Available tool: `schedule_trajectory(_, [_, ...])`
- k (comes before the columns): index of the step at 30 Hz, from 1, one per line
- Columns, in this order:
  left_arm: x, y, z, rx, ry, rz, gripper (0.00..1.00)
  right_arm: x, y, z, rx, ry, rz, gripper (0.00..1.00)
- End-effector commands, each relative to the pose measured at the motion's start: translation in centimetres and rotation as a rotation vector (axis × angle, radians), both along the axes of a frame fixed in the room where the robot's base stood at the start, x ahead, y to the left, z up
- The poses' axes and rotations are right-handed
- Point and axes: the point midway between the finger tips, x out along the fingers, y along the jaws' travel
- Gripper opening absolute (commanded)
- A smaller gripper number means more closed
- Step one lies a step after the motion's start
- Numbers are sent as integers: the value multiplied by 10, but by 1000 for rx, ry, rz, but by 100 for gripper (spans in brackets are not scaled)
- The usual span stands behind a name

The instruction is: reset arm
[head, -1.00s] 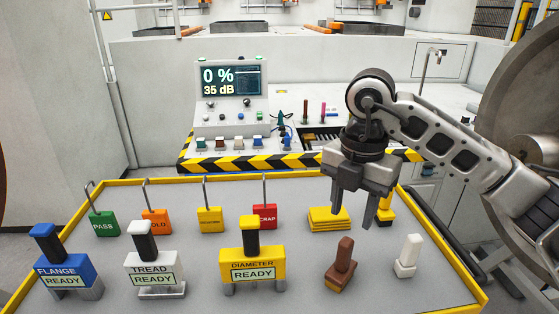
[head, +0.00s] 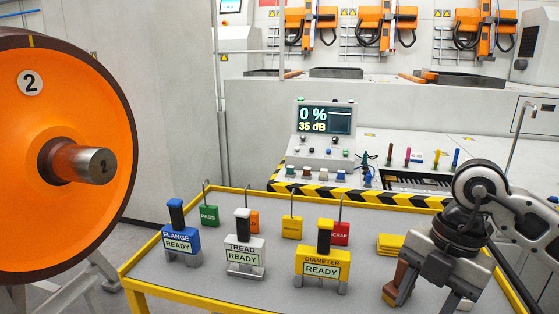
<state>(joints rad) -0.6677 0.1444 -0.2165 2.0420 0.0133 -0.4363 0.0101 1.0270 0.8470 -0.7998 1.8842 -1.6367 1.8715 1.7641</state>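My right gripper (head: 432,300) hangs at the lower right of the head view, above the near right part of the table. Its two fingers look spread apart, with nothing seen between them. It partly covers a brown-handled block (head: 393,284) behind it, and a pale object by its right side is mostly hidden. I cannot tell if the gripper touches either. My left gripper is not in view.
The yellow-rimmed table (head: 146,256) carries blue FLANGE (head: 181,242), white TREAD (head: 245,256) and yellow DIAMETER (head: 322,268) gauges, all marked READY. Behind are tags, including green PASS (head: 208,215), and a console screen (head: 325,118). A large orange wheel (head: 65,220) stands left.

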Motion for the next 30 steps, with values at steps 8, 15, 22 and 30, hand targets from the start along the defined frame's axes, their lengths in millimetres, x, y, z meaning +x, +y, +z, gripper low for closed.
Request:
schedule_trajectory(8, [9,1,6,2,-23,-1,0,-30,85,-23,416,52,216,43])
schedule_trajectory(15, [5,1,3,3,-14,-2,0,-67,188,6,1221,15,226,43])
schedule_trajectory(22, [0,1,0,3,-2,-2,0,-14,173,14,1803,-255,-554,43])
schedule_trajectory(30, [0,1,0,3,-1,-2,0,-23,88,-158,1372,-322,-1575,43])
